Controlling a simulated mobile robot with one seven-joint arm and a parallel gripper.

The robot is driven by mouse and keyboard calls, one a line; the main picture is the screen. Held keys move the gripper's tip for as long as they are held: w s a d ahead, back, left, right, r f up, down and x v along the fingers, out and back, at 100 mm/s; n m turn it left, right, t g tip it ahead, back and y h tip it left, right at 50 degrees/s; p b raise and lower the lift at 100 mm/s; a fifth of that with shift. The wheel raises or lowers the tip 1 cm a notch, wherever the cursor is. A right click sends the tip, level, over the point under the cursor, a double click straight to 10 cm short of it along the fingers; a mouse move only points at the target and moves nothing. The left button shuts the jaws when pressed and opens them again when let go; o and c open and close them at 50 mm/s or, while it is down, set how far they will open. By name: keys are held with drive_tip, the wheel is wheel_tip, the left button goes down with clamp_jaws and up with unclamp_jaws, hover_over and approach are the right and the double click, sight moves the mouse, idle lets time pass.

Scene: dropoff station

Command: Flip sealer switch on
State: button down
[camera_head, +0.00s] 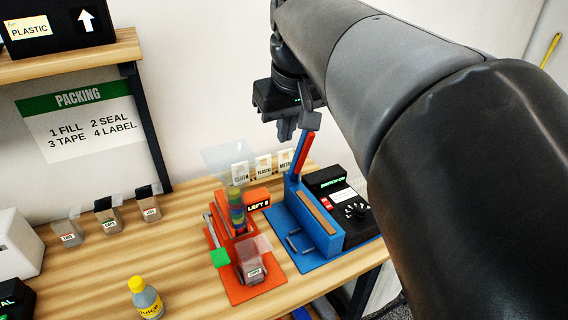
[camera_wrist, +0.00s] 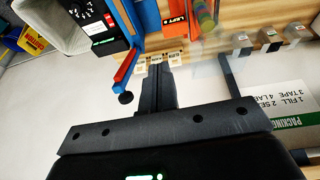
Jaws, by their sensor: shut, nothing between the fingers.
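The blue sealer (camera_head: 318,235) stands on the table, with its blue and red lever arm (camera_head: 301,153) raised. Its black control box (camera_head: 352,208) has a dial, a small red switch (camera_head: 325,203) and a display (camera_head: 332,182) with green text that seems to read "SWITCH ON". I cannot tell the switch's position. My gripper (camera_head: 306,122) is above the sealer near the top of the lever, shut and empty. In the wrist view my shut fingers (camera_wrist: 156,72) are beside the lever (camera_wrist: 126,65) and its black knob (camera_wrist: 125,98); the control box (camera_wrist: 110,46) is beyond it.
An orange dispenser (camera_head: 240,284) with a "LEFT 8" display stands left of the sealer. Small labelled bags (camera_head: 108,216) and a juice bottle (camera_head: 146,298) are on the table (camera_head: 188,265). Small labelled cards (camera_head: 264,166) stand behind. My arm hides the right side.

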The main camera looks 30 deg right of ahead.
drive_tip(key=w+d+g, duration=0.1)
drive_tip(key=w+d, duration=0.4)
drive_tip(key=d, duration=0.5)
hover_over(324, 197)
drive_tip(key=s, duration=0.5)
wheel_tip(324, 197, down, 8)
drive_tip(key=shift+w+g+y, duration=0.15)
drive_tip(key=shift+g+y, duration=0.15)
drive_tip(key=shift+g, duration=0.1)
drive_tip(key=shift+r, duration=0.1)
drive_tip(key=w+f, duration=0.1)
drive_tip(key=f, duration=0.7)
drive_tip(key=w+f, duration=0.1)
drive_tip(key=f, duration=0.6)
drive_tip(key=w+f, duration=0.2)
drive_tip(key=f, duration=0.6)
drive_tip(key=shift+f, duration=0.3)
drive_tip(key=shift+w, duration=0.1)
